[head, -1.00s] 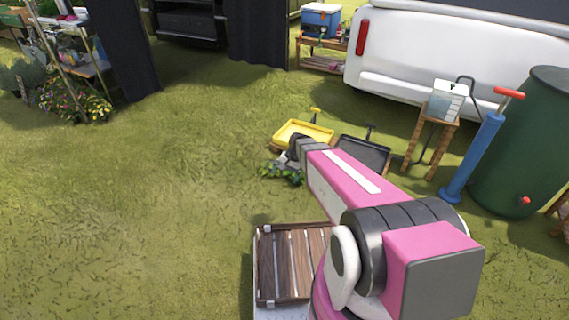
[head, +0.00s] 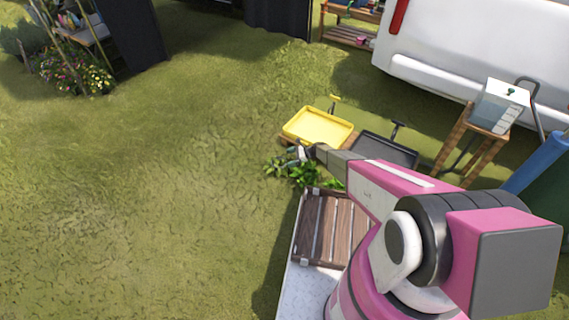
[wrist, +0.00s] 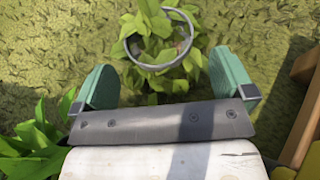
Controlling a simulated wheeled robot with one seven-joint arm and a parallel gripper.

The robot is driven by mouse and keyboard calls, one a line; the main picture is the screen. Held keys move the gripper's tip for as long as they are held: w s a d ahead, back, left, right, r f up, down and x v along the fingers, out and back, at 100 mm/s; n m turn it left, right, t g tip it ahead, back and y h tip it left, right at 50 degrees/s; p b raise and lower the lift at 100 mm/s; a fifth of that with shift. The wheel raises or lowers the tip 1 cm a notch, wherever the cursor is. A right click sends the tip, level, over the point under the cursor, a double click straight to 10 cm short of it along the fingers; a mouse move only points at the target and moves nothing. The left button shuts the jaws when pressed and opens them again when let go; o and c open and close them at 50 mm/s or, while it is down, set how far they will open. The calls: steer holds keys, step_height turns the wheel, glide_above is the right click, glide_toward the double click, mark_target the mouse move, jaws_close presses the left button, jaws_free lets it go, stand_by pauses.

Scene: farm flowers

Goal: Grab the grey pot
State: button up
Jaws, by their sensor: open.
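The grey pot (wrist: 155,67) shows in the wrist view as a round rim at the top middle, with bright green leaves spilling around and over it. My gripper (wrist: 165,80) is open, with one teal finger on each side below the rim. The pot appears between and beyond the fingers, and I see no finger closed on it. In the head view my gripper (head: 301,152) is over leafy green foliage (head: 296,172) on the grass. The pot itself cannot be made out there.
A yellow tray (head: 318,127) stands just behind my gripper, with a dark tray (head: 386,151) to its right. A slatted wooden crate (head: 318,228) lies in front. A wooden stool (head: 457,140) stands right. Open grass lies left.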

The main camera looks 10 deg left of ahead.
mark_target(280, 164)
steer(key=shift+x, duration=3.45)
steer(key=shift+s, duration=0.2)
steer(key=c, duration=0.8)
